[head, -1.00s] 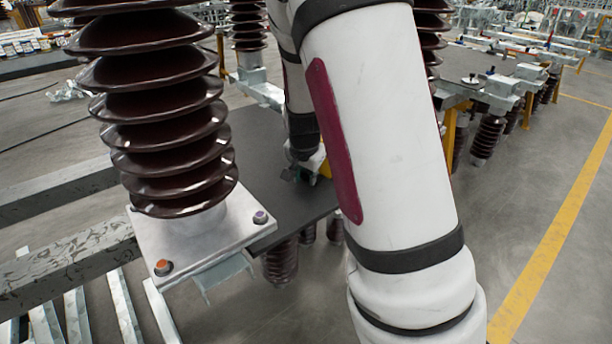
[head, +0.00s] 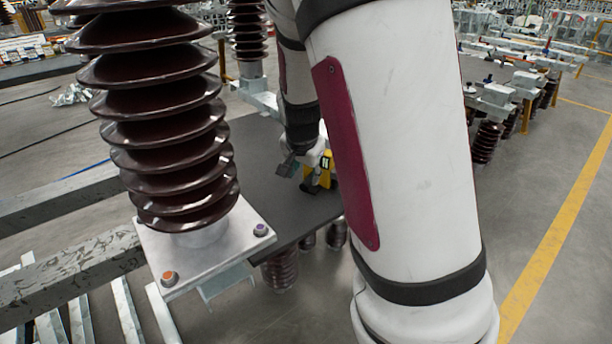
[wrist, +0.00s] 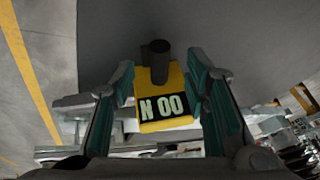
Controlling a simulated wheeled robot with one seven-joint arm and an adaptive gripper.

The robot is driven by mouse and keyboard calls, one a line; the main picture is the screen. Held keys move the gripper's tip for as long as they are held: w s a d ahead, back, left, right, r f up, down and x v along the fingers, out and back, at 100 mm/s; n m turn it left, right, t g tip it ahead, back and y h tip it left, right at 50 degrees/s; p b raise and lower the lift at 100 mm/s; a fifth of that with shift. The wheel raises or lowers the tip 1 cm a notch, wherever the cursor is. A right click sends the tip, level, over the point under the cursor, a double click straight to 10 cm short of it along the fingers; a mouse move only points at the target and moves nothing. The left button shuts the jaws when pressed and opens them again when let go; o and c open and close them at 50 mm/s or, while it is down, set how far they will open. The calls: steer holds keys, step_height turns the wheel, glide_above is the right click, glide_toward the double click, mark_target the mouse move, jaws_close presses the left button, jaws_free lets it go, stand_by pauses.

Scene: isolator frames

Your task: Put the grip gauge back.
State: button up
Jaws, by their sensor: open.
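The grip gauge (wrist: 168,122) is a yellow block with a dark display reading "N 00" and a dark round stub. In the wrist view it shows between my gripper's (wrist: 160,68) two teal-padded fingers, which are apart. The right finger overlaps its edge in the picture; I cannot tell whether it touches. In the head view the gauge (head: 323,172) is a small yellow and black shape at the right part of the dark tabletop (head: 255,180), beside my gripper (head: 288,166). My arm hides part of this area.
A brown ribbed insulator (head: 165,120) on a metal base plate (head: 175,262) stands close at the left of the tabletop. Another insulator (head: 248,35) stands behind. Steel beams (head: 70,265) lie at the left. The floor at the right, by the yellow line (head: 550,240), is clear.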

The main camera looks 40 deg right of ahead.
steer(key=s+a+r+n+g+y+p, duration=0.15)
steer(key=s+a+r+n+y, duration=0.4)
steer(key=s+a+r, duration=0.95)
steer(key=s+a+n+h, duration=0.2)
steer(key=s+n, duration=0.6)
steer(key=s, duration=0.9)
steer(key=shift+s+a+g, duration=0.2)
steer(key=shift+a+g, duration=0.25)
steer(key=shift+a, duration=0.25)
